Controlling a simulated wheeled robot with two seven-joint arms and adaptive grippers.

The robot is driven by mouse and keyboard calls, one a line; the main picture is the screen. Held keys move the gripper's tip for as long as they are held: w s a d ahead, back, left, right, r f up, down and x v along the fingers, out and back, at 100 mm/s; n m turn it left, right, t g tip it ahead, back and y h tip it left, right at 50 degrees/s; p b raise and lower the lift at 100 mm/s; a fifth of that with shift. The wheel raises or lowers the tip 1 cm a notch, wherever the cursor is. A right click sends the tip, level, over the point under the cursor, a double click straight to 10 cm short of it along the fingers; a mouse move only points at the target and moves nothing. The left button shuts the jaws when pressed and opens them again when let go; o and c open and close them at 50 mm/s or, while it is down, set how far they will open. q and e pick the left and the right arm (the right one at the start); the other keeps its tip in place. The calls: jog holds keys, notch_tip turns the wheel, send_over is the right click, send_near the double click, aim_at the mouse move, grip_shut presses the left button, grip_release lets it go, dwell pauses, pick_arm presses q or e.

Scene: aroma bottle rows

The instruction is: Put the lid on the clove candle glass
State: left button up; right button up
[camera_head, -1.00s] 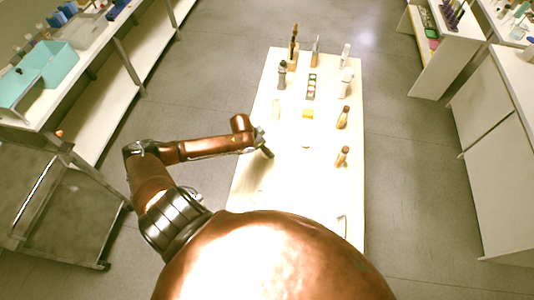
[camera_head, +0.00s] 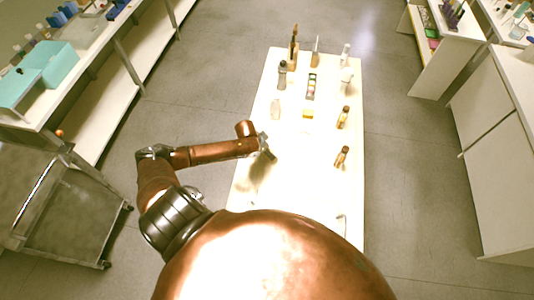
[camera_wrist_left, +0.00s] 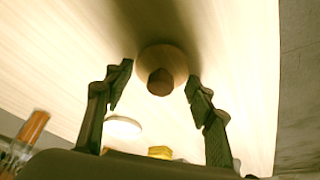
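A round wooden lid (camera_wrist_left: 177,58) with a darker brown knob (camera_wrist_left: 160,82) shows between and beyond my left fingertips in the left wrist view. My left gripper (camera_wrist_left: 158,80) is open, with a gap between each finger and the lid. In the head view my left gripper (camera_head: 266,148) is over the left side of the white table, and the lid cannot be made out there. A pale round thing (camera_wrist_left: 122,128) lies behind the left finger in the wrist view. I cannot tell which thing is the clove candle glass. My right gripper is not in view.
The white table (camera_head: 300,185) holds several bottles, including brown ones (camera_head: 342,157) on the right and a dark one (camera_head: 282,74) at the back left. The table's near middle looks clear.

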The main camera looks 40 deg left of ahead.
pick_arm(q)
jog(key=c, duration=0.5)
jog(key=shift+r, duration=0.1)
jog(key=shift+r, duration=0.25)
notch_tip(320, 180, up, 2)
jog(key=shift+r+b, duration=0.1)
jog(key=shift+b, duration=0.2)
jog(key=s+r, duration=1)
jog(key=s, duration=0.4)
jog(key=shift+a, duration=0.35)
